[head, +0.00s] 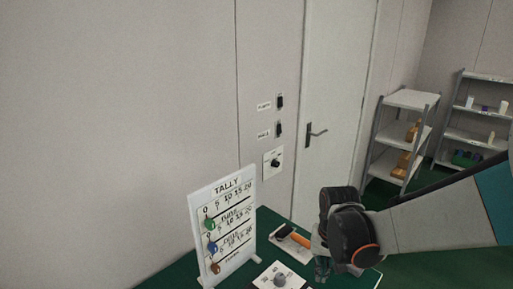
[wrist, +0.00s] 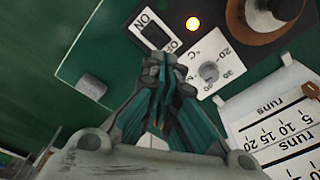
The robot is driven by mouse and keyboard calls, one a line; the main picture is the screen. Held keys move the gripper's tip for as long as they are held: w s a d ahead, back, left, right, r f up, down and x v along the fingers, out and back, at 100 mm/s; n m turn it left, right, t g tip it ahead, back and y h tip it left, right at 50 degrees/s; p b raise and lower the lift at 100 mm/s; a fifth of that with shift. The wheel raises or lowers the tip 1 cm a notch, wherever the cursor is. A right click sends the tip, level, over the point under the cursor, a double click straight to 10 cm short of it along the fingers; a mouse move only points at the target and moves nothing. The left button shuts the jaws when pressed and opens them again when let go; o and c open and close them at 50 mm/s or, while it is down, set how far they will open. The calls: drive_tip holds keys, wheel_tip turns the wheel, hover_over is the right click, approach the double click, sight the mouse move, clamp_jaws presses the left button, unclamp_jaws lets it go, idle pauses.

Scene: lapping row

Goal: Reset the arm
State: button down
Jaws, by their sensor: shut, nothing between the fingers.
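My gripper (head: 322,268) hangs at the end of my arm over the green table, at the lower right in the head view. In the wrist view its two fingers (wrist: 168,72) are together, with nothing held between them. The fingertips appear in front of a panel with an ON/OFF switch (wrist: 153,33) and a white dial plate (wrist: 213,60). I cannot tell whether they touch the panel.
A tally board (head: 223,225) stands left of my gripper. A knob plate (head: 280,279) and an orange-handled item (head: 298,238) are close to the gripper. A lit lamp (wrist: 193,23) is on the panel. Wall switches (head: 279,130), a door (head: 335,100) and shelves (head: 408,100) stand behind.

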drive_tip(key=s+d+r+n+t, duration=0.1)
drive_tip(key=s+r+t, duration=0.5)
drive_tip(key=s+r, duration=0.8)
drive_tip(key=shift+d+r+n, duration=0.2)
drive_tip(key=shift+d+n, duration=0.1)
drive_tip(key=shift+n, duration=0.5)
